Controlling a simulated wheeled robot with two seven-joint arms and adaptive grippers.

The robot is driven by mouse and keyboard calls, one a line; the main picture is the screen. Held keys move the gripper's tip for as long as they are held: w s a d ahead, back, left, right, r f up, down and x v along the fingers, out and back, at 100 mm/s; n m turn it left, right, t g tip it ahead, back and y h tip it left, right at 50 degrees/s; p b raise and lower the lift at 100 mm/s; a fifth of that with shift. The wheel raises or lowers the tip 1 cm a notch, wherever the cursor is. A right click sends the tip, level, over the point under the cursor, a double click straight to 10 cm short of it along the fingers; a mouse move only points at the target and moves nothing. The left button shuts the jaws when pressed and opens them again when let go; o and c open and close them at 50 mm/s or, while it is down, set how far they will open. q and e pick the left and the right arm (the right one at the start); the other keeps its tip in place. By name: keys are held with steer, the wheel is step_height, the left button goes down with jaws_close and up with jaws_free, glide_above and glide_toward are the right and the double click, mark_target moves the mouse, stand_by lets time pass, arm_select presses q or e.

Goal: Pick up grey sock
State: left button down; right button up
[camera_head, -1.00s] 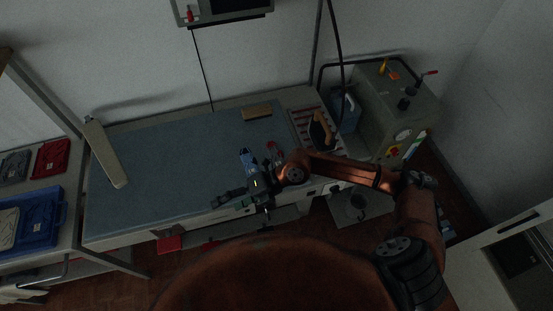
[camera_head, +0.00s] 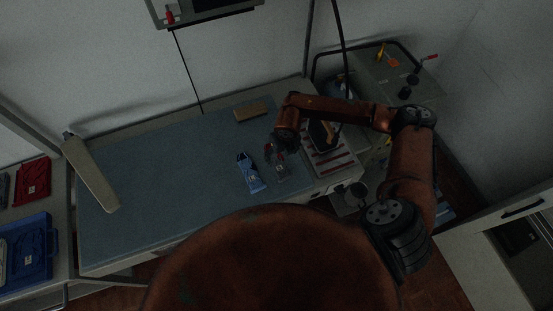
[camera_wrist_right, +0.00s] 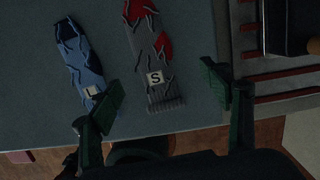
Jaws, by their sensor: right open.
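The grey sock (camera_wrist_right: 153,62) lies flat on the blue-grey ironing table. It has red patches and a white tag marked S; its ribbed cuff points toward the gripper in the right wrist view. In the head view the sock (camera_head: 281,168) is small and lies just below my right gripper (camera_head: 281,149). In the right wrist view the gripper (camera_wrist_right: 164,94) is open, its two green-padded fingers apart on either side of the cuff's line, holding nothing. The height gap between fingers and sock is hard to judge. My left gripper is not in view.
A blue sock (camera_head: 250,172) with a white tag lies left of the grey one. An iron (camera_head: 321,134) rests on a red-striped stand at the right. A wooden block (camera_head: 251,112) lies at the table's back. The table's left part (camera_head: 160,175) is mostly clear.

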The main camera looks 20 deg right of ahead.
mark_target(277, 161)
steer(key=f, duration=0.2)
steer(key=w+a+f+p, duration=0.1)
steer(key=shift+w+f+p, duration=0.15)
steer(key=shift+w+f, duration=0.05)
steer(key=shift+f, duration=0.35)
steer(key=shift+w+f+p, duration=0.15)
steer(key=shift+f, duration=0.75)
steer(key=c, duration=0.8)
steer(key=shift+c, duration=1.1)
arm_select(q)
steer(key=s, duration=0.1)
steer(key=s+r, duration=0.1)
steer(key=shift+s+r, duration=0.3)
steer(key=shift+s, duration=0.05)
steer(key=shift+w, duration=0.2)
arm_select(e)
steer(key=shift+r, duration=0.1)
